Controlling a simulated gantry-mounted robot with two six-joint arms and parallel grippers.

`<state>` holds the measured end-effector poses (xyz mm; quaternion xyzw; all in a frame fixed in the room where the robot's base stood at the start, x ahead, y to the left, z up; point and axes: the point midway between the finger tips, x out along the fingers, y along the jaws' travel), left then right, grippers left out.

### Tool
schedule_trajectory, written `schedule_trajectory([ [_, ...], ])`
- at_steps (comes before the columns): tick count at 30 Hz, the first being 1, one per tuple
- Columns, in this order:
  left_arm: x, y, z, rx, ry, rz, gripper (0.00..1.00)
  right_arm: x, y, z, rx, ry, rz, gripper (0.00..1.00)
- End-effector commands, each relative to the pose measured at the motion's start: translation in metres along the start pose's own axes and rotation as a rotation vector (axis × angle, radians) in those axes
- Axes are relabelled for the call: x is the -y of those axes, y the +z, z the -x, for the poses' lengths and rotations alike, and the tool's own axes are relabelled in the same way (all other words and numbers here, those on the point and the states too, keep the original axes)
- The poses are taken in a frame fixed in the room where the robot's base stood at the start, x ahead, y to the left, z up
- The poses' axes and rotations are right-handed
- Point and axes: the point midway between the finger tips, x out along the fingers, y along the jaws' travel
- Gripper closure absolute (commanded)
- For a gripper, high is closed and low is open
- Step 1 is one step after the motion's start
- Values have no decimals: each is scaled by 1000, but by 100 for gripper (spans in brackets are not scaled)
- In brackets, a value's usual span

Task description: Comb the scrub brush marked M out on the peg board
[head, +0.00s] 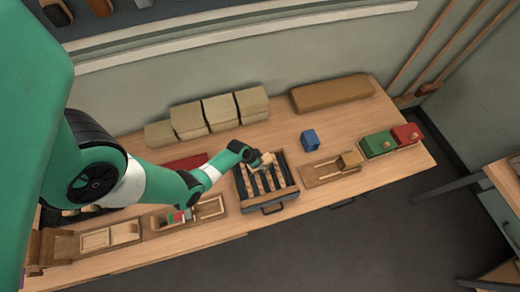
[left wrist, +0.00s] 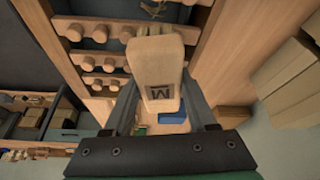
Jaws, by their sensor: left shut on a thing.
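The scrub brush (left wrist: 158,65) is a pale wooden block with a dark M on its face. My left gripper (head: 258,161) is shut on it, with one finger on each side in the left wrist view. In the head view the brush (head: 267,158) is small, at the back edge of the peg board. The peg board (head: 289,192) is a dark-framed tray with rows of wooden pegs, and its pegs (left wrist: 90,60) show close beyond the brush in the left wrist view. The bristles are mostly hidden; I cannot tell whether they touch the pegs. My right gripper is not in view.
A blue block (head: 309,140) stands right of the peg board. A wooden tray (head: 320,172) with a tan block, then green (head: 378,144) and red (head: 407,134) boxes, lie further right. Tan blocks (head: 188,121) line the back. Shallow trays (head: 110,236) lie front left.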

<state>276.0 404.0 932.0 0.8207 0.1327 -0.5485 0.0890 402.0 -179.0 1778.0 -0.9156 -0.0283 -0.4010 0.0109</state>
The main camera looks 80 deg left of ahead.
Motion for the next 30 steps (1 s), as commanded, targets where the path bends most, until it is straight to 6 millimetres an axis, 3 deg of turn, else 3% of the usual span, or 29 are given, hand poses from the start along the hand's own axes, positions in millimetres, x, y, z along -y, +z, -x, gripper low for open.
schedule_trajectory([
  [15, 0, -20, 49, 0, 0, 0, 100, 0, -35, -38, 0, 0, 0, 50],
  [30, 0, -21, 50, -1, 0, 0, 100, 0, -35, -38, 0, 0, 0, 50],
])
